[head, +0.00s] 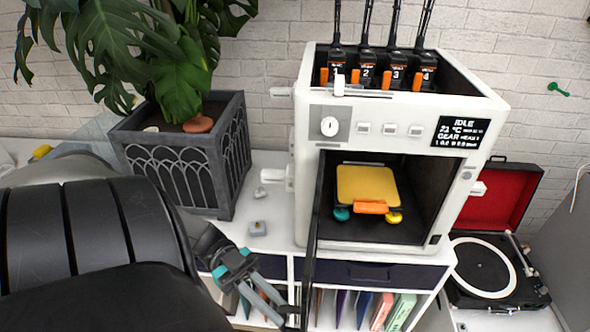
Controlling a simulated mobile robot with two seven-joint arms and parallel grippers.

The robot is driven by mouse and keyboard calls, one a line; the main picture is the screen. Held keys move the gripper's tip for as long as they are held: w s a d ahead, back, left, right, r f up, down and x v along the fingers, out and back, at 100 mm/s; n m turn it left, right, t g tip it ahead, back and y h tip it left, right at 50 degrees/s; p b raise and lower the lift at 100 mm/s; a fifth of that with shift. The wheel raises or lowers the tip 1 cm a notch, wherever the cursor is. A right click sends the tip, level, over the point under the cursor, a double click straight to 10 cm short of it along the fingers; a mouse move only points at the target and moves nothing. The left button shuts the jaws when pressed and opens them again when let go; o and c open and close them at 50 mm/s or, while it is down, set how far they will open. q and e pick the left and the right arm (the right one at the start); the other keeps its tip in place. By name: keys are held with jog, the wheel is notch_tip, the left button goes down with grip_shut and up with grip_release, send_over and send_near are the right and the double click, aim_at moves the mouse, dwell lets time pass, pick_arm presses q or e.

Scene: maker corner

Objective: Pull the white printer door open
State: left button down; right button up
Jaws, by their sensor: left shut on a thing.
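The white printer (400,120) stands on a white cabinet, its front chamber uncovered. Its door (313,225) shows nearly edge-on as a thin dark panel, hinged at the left side of the opening and swung out toward me. My left gripper (283,314) is at the lower left, at the near edge of the door, with its fingers shut on it; the exact grip point is small and dark. Inside the chamber are a yellow plate (368,185), an orange block (371,207) and small teal and yellow round pieces. My right gripper is out of view.
A plant in a dark grey planter (185,155) stands left of the printer. A small grey item (257,228) lies on the cabinet top between them. A record player (482,272) with a red-lined lid is at the right. Folders (381,311) fill the shelf below.

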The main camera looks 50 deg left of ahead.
pick_arm(q)
jog(key=shift+s+a+g, duration=0.25)
jog(key=shift+a+g, duration=0.05)
jog(key=shift+a, duration=0.05)
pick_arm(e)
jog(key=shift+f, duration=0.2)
pick_arm(q)
jog(key=c, duration=0.9)
grip_release()
jog(key=shift+o, duration=0.2)
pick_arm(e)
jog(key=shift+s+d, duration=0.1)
pick_arm(q)
jog(key=shift+a, duration=0.1)
